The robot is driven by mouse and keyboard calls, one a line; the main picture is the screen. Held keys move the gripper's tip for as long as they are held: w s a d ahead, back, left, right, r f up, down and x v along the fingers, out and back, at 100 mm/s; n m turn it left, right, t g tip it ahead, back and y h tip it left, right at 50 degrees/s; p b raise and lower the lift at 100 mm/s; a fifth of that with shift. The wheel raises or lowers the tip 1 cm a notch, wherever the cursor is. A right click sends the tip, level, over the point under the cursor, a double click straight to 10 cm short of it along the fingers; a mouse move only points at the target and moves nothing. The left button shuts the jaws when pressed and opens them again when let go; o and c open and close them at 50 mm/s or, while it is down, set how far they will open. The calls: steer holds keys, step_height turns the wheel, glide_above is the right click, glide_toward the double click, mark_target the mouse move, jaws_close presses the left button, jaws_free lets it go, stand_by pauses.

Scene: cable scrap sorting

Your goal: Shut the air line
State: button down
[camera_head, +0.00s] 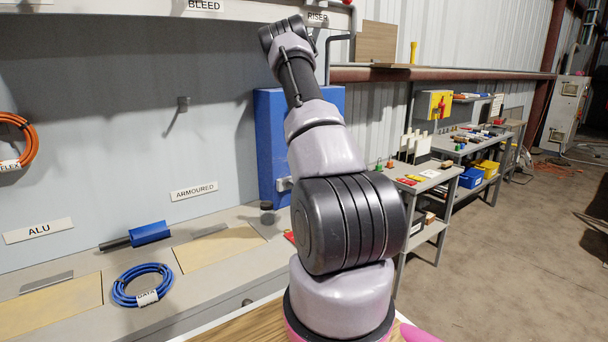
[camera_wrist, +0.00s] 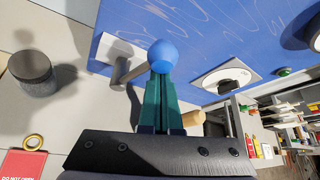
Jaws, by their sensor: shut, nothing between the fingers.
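A lever with a round blue knob (camera_wrist: 163,54) on a grey stem (camera_wrist: 126,72) stands out from the blue cabinet (camera_wrist: 210,30) in the wrist view. I cannot tell whether it belongs to the air line. My gripper (camera_wrist: 162,76) has teal fingers, shut together and empty. Their tips are right at the knob's lower edge; I cannot tell if they touch it. In the head view the blue cabinet (camera_head: 270,130) stands behind my arm, which hides the gripper and the lever. Signs reading BLEED (camera_head: 205,5) and RISER (camera_head: 317,17) are at the top.
In the wrist view, a dark cylinder (camera_wrist: 34,74) stands at left, and a red DO NOT OPEN tag (camera_wrist: 22,164) lies lower left. In the head view, a blue cable coil (camera_head: 130,294) lies on the bench. Side benches (camera_head: 440,172) and open floor are at right.

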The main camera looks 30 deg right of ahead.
steer(key=shift+a+r, duration=0.25)
steer(key=shift+a, duration=0.7)
steer(key=s, duration=0.9)
steer(key=shift+s+a+r, duration=0.25)
stand_by(0.5)
